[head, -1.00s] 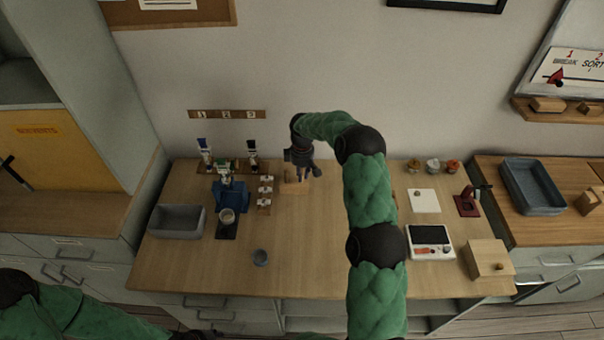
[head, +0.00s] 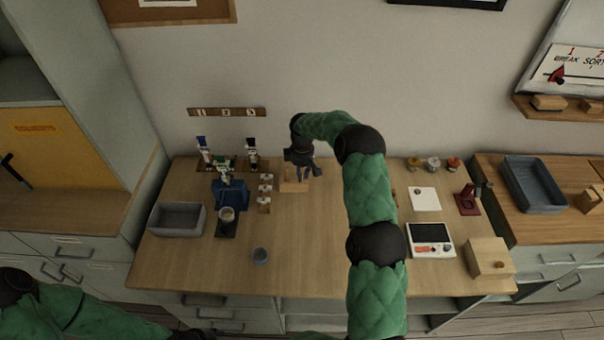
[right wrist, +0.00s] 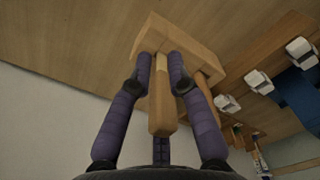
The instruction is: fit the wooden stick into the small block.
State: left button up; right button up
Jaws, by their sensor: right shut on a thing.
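The small wooden block (right wrist: 205,63) is pale and lies on the bench near the wall; in the head view it (head: 292,187) sits just below my right gripper (head: 304,178). In the right wrist view my right gripper (right wrist: 160,65) is shut on the wooden stick (right wrist: 160,110), a square light bar between the two fingers. The stick's far end meets or overlaps the block in that view; the fingers hide the contact, so I cannot tell how deep it sits.
Left of the block stand a rack with white pieces (head: 265,193), a blue stand (head: 230,195) and a grey bin (head: 177,219). A small grey cup (head: 260,255) is in front. A scale (head: 430,240) and wooden box (head: 488,258) are at right. The front middle is clear.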

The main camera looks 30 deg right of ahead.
jog(key=shift+f, duration=0.1)
dwell(0.3)
jog(key=o, duration=0.9)
jog(key=shift+c, duration=0.2)
jog(key=shift+r+p, duration=1.35)
jog(key=shift+r, duration=1.15)
notch_tip(320, 180, up, 12)
